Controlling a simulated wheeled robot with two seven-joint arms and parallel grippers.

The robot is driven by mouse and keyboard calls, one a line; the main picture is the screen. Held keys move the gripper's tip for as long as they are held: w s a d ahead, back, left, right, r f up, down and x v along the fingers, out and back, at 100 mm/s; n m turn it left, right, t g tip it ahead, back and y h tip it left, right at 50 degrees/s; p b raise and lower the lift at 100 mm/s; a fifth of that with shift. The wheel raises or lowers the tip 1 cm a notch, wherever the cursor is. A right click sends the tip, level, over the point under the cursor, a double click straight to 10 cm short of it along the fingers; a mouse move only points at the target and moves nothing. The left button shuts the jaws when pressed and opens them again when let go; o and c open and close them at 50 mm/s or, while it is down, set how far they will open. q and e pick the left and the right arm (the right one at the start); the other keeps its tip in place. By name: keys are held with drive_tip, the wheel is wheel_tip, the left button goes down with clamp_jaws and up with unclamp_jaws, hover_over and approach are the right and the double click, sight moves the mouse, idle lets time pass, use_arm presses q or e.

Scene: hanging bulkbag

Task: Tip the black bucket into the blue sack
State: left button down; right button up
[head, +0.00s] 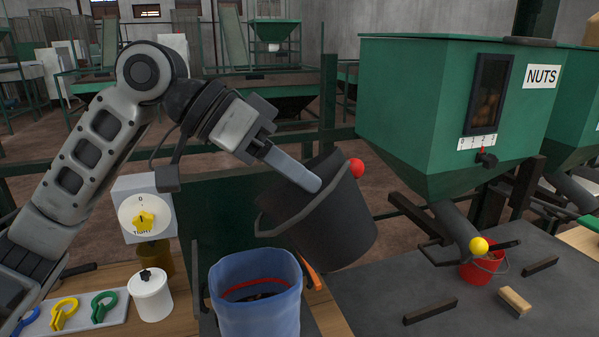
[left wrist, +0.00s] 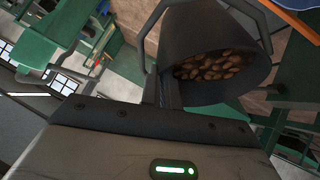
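The black bucket (head: 325,225) hangs in the air, tilted, above and to the right of the blue sack (head: 258,300) in the head view. My left gripper (head: 312,182) is shut on the bucket's upper edge. A red ball (head: 357,168) shows at the bucket's top right. In the left wrist view the bucket (left wrist: 205,35) holds many brown nuts (left wrist: 210,67), still inside it. The sack's mouth is open upward, with a red line and some dark contents inside. My right gripper is not in view.
A green hopper marked NUTS (head: 410,110) stands at the right, with a small red bucket (head: 482,268) under its spout. A dial scale (head: 145,217), a white pot (head: 150,297) and a tray of coloured clips (head: 85,318) are at the left. The dark bench (head: 400,285) has free room.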

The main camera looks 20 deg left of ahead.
sight(268, 209)
use_arm(q)
drive_tip(key=shift+a+r+h, duration=0.15)
drive_tip(key=shift+a+h, duration=0.4)
drive_tip(key=shift+h, duration=0.45)
drive_tip(key=shift+w+a+f+n+h, duration=0.1)
drive_tip(key=shift+a+f+n+h, duration=0.15)
drive_tip(key=shift+a+h, duration=0.3)
drive_tip(key=shift+w+a+f+n+h, duration=0.1)
drive_tip(key=shift+a+f+n+h, duration=0.15)
drive_tip(key=shift+a+h, duration=0.3)
idle(0.6)
drive_tip(key=shift+a+f+h+b, duration=0.1)
drive_tip(key=shift+f+h+b, duration=0.15)
drive_tip(key=shift+b, duration=0.25)
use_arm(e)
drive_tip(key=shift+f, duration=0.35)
use_arm(q)
drive_tip(key=shift+a+f+h+b, duration=0.15)
drive_tip(key=shift+a+h+b, duration=0.05)
drive_tip(key=shift+h+b, duration=0.2)
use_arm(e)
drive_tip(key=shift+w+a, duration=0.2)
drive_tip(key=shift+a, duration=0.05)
use_arm(q)
drive_tip(key=shift+a, duration=0.1)
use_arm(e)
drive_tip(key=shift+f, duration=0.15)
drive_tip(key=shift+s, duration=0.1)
